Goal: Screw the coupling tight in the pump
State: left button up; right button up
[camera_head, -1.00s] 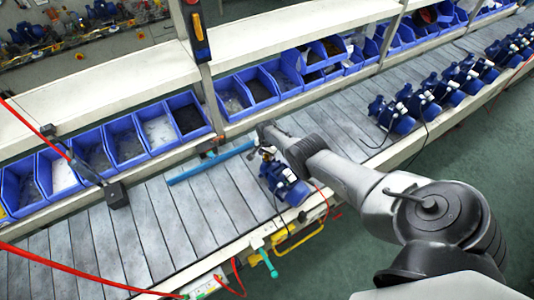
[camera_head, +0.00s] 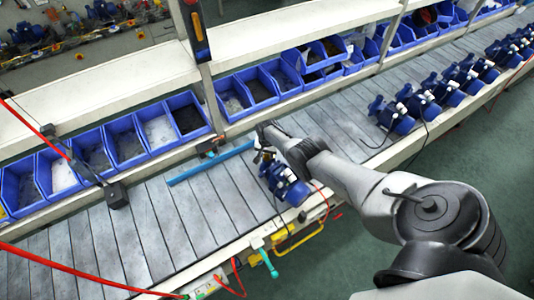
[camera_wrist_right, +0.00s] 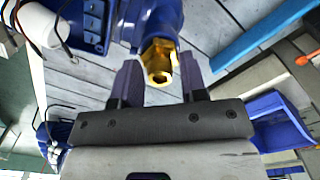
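The blue pump (camera_head: 285,184) stands on the slatted conveyor near its front edge. In the right wrist view the pump body (camera_wrist_right: 150,18) is at the top, with the brass coupling (camera_wrist_right: 158,62) sticking out of it toward the camera. My right gripper (camera_wrist_right: 160,64) has one finger on each side of the coupling. The fingers are apart, with a visible gap beside the brass on both sides. In the head view the arm reaches over the pump from the right, and the fingers and coupling are small and partly hidden. My left gripper is not in view.
A blue bar (camera_head: 210,164) lies across the conveyor left of the pump. Blue bins (camera_head: 126,141) line the back edge. Several other pumps (camera_head: 391,116) stand farther right. A dark block with a red cord (camera_head: 116,195) sits at the left.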

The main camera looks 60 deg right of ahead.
grip_shut()
jog(key=shift+m, duration=1.7)
jog(key=shift+m, duration=1.7)
jog(key=shift+m, duration=1.8)
